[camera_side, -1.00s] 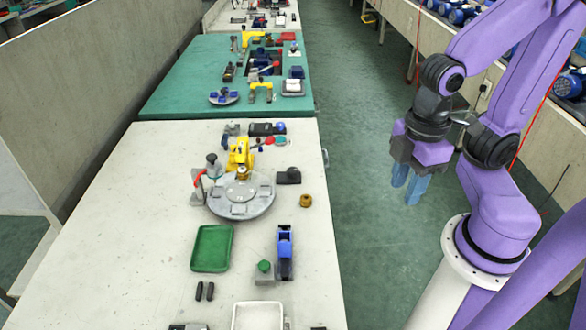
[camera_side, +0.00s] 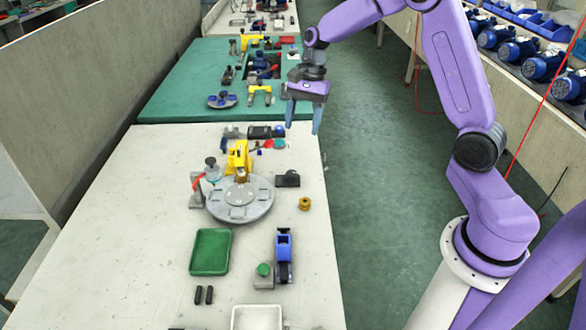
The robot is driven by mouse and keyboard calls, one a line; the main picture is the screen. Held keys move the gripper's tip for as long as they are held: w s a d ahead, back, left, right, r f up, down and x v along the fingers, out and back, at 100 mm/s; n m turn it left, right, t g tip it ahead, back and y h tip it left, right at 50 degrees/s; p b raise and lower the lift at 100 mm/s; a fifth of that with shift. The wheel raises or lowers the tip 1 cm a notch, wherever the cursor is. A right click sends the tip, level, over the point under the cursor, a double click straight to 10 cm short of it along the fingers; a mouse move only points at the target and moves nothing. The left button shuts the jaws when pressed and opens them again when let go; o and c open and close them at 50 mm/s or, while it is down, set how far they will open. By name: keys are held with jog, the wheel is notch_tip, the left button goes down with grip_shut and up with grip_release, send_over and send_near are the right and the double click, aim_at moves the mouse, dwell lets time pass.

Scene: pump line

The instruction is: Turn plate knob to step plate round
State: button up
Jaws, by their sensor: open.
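The round grey plate (camera_side: 258,210) lies flat on the white table, with lighter patches on its face and a raised middle. A small brass-coloured round knob (camera_side: 305,204) stands apart to the right of the plate; I cannot tell for sure that it is the plate knob. A dark block (camera_side: 288,180) sits between them, a little farther back. My gripper (camera_side: 303,120) is open and empty, fingers pointing down. It hangs in the air by the table's far right corner, beyond the plate and the knob in the picture.
A yellow press (camera_side: 239,156) stands at the plate's back edge, and a red-handled fixture (camera_side: 197,188) at its left. A green tray (camera_side: 210,251), a blue device (camera_side: 284,245) and a green button (camera_side: 263,269) are nearer. The table's left side is clear.

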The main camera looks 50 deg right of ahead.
jog(key=w+d+f+m, duration=0.2)
jog(key=w+d+m, duration=0.25)
jog(key=d, duration=0.25)
send_near(292, 173)
jog(key=shift+m+t+y, duration=0.35)
jog(key=shift+t+y, duration=0.05)
jog(key=x, duration=0.8)
jog(key=shift+s+d+f, duration=0.25)
jog(key=shift+f, duration=0.1)
jog(key=c, duration=1)
